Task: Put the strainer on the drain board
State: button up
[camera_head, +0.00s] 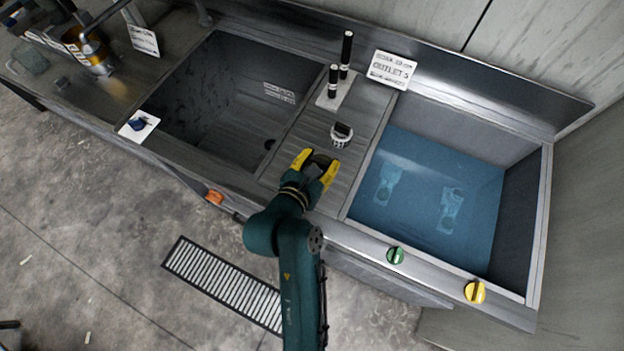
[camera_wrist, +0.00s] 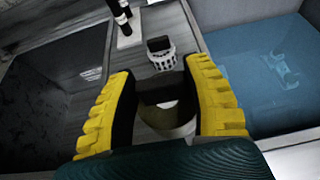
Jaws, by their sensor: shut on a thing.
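A small light basket with dark slots and a black knob, which looks like the strainer (camera_head: 341,135), stands upright on the grooved metal drain board (camera_head: 351,163) between the two basins. It also shows in the wrist view (camera_wrist: 162,60), just beyond my fingertips and apart from them. My gripper (camera_head: 318,164) has yellow fingers and is over the near part of the board. It is shut on a dark-topped round piece (camera_wrist: 168,113) with a plain pale body below. The fingers partly hide this piece, and I cannot tell whether its bottom touches the board.
The left basin (camera_head: 225,88) is empty of water; the right basin (camera_head: 425,185) holds blue water with pale shapes under it. Two black-topped posts (camera_head: 340,75) on a white plate and an outlet sign (camera_head: 391,69) stand behind. Green (camera_head: 396,256) and yellow (camera_head: 474,292) knobs are on the front.

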jog(key=shift+w+a+f, duration=0.25)
jog(key=shift+w+f, duration=0.05)
notch_tip(320, 180, down, 9)
jog(key=shift+f+b, duration=0.2)
jog(key=shift+b, duration=0.85)
jog(key=shift+f, duration=0.15)
jog(key=o, duration=1.2)
jog(key=shift+s, duration=0.1)
